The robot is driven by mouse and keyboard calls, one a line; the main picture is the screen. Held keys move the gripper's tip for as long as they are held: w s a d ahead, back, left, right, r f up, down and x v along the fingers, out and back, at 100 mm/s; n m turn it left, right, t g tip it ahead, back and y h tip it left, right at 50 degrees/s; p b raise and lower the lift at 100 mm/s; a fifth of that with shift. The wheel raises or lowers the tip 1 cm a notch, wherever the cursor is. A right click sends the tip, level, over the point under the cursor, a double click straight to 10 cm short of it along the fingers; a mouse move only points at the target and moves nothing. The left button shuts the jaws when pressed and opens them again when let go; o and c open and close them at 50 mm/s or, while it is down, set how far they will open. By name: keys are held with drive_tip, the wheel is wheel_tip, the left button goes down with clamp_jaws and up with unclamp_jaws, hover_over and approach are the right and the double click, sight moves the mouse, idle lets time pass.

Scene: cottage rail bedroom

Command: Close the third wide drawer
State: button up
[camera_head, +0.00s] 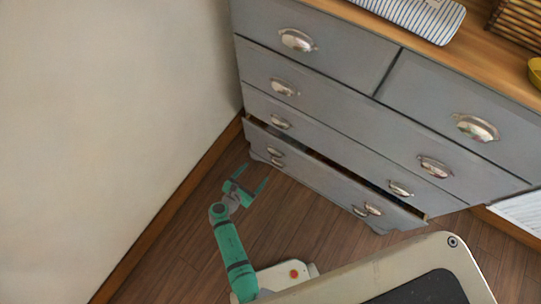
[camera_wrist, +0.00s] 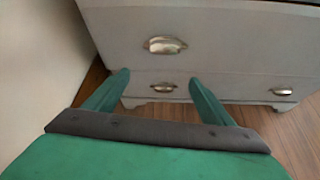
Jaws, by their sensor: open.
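The grey dresser has two small drawers on top and wide drawers below. The third wide drawer (camera_head: 318,178) is pulled out a little, with a dark gap along its top edge. Its front, with a silver cup handle, also fills the upper part of the wrist view (camera_wrist: 225,50). My gripper (camera_head: 255,173) is open and empty, low over the floor in front of the drawer's left part. In the wrist view its fingers (camera_wrist: 158,76) point toward the dresser and straddle a lower handle in the picture. Whether they touch anything cannot be told.
A lower row of handles (camera_wrist: 163,87) shows beneath the open drawer. A beige wall (camera_head: 110,110) with a wooden baseboard stands close on the left. Bare wooden floor (camera_head: 285,225) lies before the dresser. A striped tray (camera_head: 420,15) and a yellow bowl (camera_head: 535,72) stand on top.

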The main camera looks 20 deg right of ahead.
sight(273, 154)
drive_tip(key=shift+n+h, duration=0.6)
drive_tip(key=shift+n, duration=0.1)
drive_tip(key=x, duration=0.3)
drive_tip(key=r+x, duration=0.1)
drive_tip(key=x, duration=0.3)
drive_tip(key=d+r+x, duration=0.1)
drive_tip(key=x, duration=0.2)
drive_tip(key=shift+w+d+f, duration=0.15)
drive_tip(key=shift+w+d, duration=0.1)
drive_tip(key=shift+d, duration=0.05)
drive_tip(key=shift+x, duration=1.1)
drive_tip(key=shift+f, duration=0.1)
drive_tip(key=shift+c, duration=0.4)
